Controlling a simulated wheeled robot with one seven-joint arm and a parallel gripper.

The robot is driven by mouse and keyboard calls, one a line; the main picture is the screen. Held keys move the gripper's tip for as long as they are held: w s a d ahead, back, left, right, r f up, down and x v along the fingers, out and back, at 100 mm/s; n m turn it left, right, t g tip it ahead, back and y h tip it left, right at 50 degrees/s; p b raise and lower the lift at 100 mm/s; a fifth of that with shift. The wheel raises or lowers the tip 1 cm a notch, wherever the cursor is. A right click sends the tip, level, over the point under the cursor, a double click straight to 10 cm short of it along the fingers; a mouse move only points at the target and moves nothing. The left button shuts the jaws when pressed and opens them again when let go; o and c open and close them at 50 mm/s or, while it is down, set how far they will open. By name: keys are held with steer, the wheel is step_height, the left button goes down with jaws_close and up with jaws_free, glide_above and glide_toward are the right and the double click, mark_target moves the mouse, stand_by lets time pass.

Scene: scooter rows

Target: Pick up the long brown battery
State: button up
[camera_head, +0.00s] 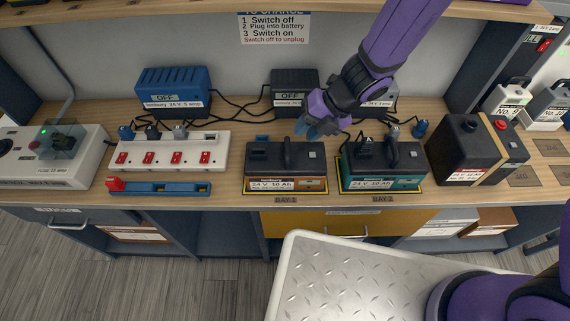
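My gripper (313,130) comes down from the upper right, with bluish fingertips just behind and above this battery's back right corner. The fingers look apart from the handle. The view is too small to tell how far they are spread.
A similar teal battery (382,166) stands close on the right. A dark strapped battery (475,150) is further right. A white power strip (167,152) is to the left. Chargers (174,92) and cables lie behind. My metal deck (360,285) is in front.

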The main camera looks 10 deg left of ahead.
mark_target(289, 146)
steer(key=shift+x, duration=1.2)
steer(key=x, duration=0.3)
steer(key=shift+s+a+f, duration=0.25)
steer(key=shift+s+a, duration=0.05)
steer(key=shift+s, duration=0.1)
steer(key=shift+a+f, duration=0.4)
steer(key=shift+f, duration=0.2)
jaws_close()
steer(key=shift+r, duration=0.1)
